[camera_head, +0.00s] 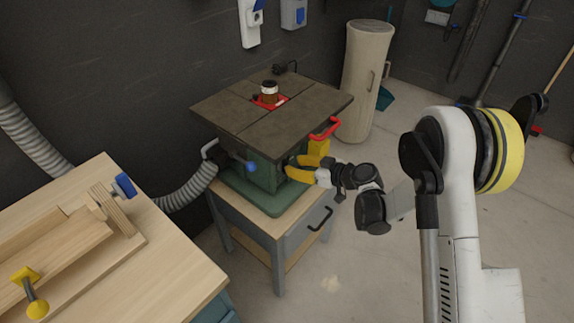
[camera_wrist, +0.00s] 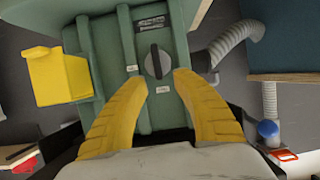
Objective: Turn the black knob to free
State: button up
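The black knob (camera_wrist: 155,62) is a dark upright bar on a round grey dial, set on the green machine front (camera_wrist: 118,60) between small white labels. In the wrist view my gripper (camera_wrist: 160,78) has its two yellow fingers spread apart, with the tips just below and to either side of the knob. Nothing is between the fingers. I cannot tell whether the tips touch the panel. In the head view my gripper (camera_head: 291,170) is at the green body (camera_head: 262,172) under the dark machine top (camera_head: 262,118), and the knob is hidden there.
A yellow box (camera_head: 318,148) and red handle (camera_head: 326,129) are near the gripper. A blue-ended lever (camera_head: 250,167) and grey hose (camera_head: 190,188) are on the machine's left. The machine stands on a grey stand (camera_head: 290,240). A wooden workbench (camera_head: 165,270) is front left. Open floor lies right.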

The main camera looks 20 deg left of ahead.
aim_at(288, 163)
jog(key=b+x, duration=0.1)
jog(key=x, duration=0.4)
jog(key=shift+w, duration=0.15)
grip_shut()
